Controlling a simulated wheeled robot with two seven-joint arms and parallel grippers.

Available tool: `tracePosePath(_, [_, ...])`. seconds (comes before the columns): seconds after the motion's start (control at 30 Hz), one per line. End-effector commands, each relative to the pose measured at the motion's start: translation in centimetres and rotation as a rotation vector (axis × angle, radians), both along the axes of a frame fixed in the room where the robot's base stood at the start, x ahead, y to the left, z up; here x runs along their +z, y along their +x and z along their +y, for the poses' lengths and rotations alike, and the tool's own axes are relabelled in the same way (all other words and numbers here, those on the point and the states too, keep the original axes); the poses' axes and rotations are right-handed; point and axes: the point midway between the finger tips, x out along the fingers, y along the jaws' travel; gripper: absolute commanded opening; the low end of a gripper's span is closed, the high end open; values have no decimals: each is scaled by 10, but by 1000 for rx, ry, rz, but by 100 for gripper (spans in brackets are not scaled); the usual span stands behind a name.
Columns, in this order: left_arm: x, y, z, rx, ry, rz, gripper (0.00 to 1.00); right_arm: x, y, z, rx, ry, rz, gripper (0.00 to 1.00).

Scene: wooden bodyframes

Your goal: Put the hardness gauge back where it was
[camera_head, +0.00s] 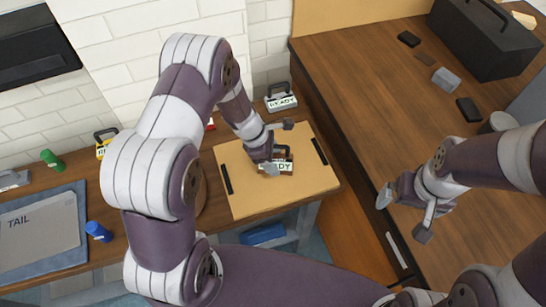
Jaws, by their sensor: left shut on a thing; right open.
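My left gripper (279,148) is shut on a small boxy device with a dark handle, which I take to be the hardness gauge (285,167). Its white label ends in "DY", and the gripper hides much of it. It is over the tan board (241,195) on the left bench; I cannot tell whether it touches the board. My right gripper (403,214) is open and empty, over the wooden top at the right.
A grey handled device labelled "READY" (281,101) stands behind the board. A yellow handled device (103,147), a green bottle (52,160) and a blue one (98,232) are left. A black toolbox (487,42) stands on the right wooden top (350,75).

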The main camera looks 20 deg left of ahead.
Motion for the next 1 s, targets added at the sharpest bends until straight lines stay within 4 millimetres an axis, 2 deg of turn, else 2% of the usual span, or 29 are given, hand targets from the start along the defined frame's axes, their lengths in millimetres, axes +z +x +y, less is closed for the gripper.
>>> tracePosePath(0.1, [-5, 0, 0, 0, 0, 0, 18, -4, 0, 0, 0, 0, 0, 100])
tracePosePath(0.13, [-3, 0, 0, 0, 0, 0, 73, -3, 0, 0, 0, 0, 0, 100])
tracePosePath(0.2, [-3, 0, 0, 0, 0, 0, 89, -3, 0, 0, 0, 0, 0, 100])
tracePosePath(0.43, [-3, 0, 0, 0, 0, 0, 89, -2, 0, 0, 0, 0, 0, 100])
tracePosePath(0.57, [8, 0, 2, 0, 0, -2, 89, 1, 0, 0, 0, 0, 0, 100])
tracePosePath(0.83, [72, -5, 29, 3, 1, -4, 89, 5, 0, 0, 0, 0, 0, 100])
tracePosePath(1.0, [102, -8, 41, 2, 0, -1, 89, 6, 0, 0, 0, 0, 0, 100])
